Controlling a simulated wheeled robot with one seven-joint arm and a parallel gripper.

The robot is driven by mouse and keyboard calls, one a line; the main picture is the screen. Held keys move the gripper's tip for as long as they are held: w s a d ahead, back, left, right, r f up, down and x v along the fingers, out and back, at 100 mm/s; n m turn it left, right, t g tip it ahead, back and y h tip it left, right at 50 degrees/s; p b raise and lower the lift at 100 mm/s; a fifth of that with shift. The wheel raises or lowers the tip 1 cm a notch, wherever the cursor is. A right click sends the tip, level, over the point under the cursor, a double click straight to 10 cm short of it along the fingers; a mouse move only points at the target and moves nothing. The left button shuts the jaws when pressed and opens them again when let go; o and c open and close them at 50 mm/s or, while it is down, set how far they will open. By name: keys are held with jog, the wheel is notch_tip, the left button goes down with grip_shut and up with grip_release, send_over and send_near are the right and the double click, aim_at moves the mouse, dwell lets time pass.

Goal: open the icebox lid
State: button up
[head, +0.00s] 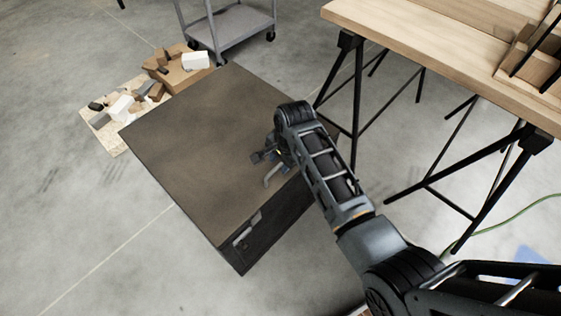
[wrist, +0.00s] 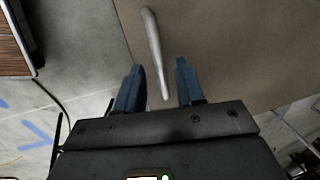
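The icebox (head: 200,140) is a low, dark box with a flat brown top, standing on the floor in the middle of the head view. Its lid (head: 210,130) looks shut. A grey bar handle (head: 273,173) sits near the lid's right edge, and the same handle (wrist: 153,45) shows in the wrist view. My gripper (head: 266,161) is over this edge by the handle. In the wrist view my gripper (wrist: 158,72) is open, with the near end of the handle in line between its two blue fingers. I cannot tell whether they touch it.
A metal latch (head: 246,230) is on the icebox's front side. A wooden workbench (head: 440,50) on black trestle legs stands to the right. A grey cart (head: 235,25) and a pile of blocks (head: 180,70) are behind. The floor to the left is clear.

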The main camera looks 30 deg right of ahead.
jog(key=shift+f, duration=0.25)
grip_shut()
dwell(0.6)
